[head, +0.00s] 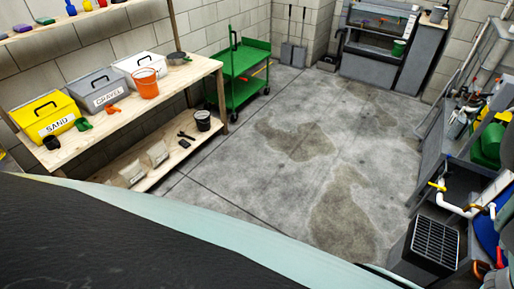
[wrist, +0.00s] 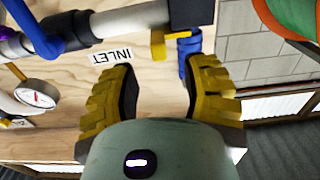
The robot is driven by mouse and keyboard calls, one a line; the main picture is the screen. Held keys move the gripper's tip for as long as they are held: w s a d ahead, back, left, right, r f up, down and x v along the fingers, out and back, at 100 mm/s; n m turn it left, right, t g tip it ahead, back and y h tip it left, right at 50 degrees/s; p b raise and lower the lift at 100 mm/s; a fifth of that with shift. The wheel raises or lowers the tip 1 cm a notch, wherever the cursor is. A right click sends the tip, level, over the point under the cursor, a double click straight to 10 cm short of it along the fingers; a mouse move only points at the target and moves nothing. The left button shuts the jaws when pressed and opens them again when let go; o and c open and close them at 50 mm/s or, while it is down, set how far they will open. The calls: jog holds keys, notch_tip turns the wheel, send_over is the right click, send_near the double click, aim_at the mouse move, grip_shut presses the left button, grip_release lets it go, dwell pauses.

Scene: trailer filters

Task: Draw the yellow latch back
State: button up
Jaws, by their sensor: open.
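In the wrist view a small yellow latch-like piece (wrist: 158,45) sticks out below a dark grey block (wrist: 190,12) on the pipe, just above my fingertips in the picture. A blue part (wrist: 188,55) hangs beside it on the right. My gripper (wrist: 166,72) is open, with its ridged yellow fingers spread and nothing between them but the wood panel behind. The latch lies beyond the fingertips, nearer the right finger, and they look apart from it. In the head view a small yellow piece (head: 437,186) sits on white piping at the right; I cannot tell if it is the same part.
A wood panel (wrist: 160,95) carries an INLET label (wrist: 110,56), a grey pipe, a blue handle (wrist: 35,35) and a pressure gauge (wrist: 36,94). In the head view the concrete floor (head: 350,130) is open; a workbench (head: 130,110) and green cart (head: 245,65) stand left and behind.

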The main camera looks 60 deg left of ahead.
jog(key=shift+x, duration=2.25)
grip_shut()
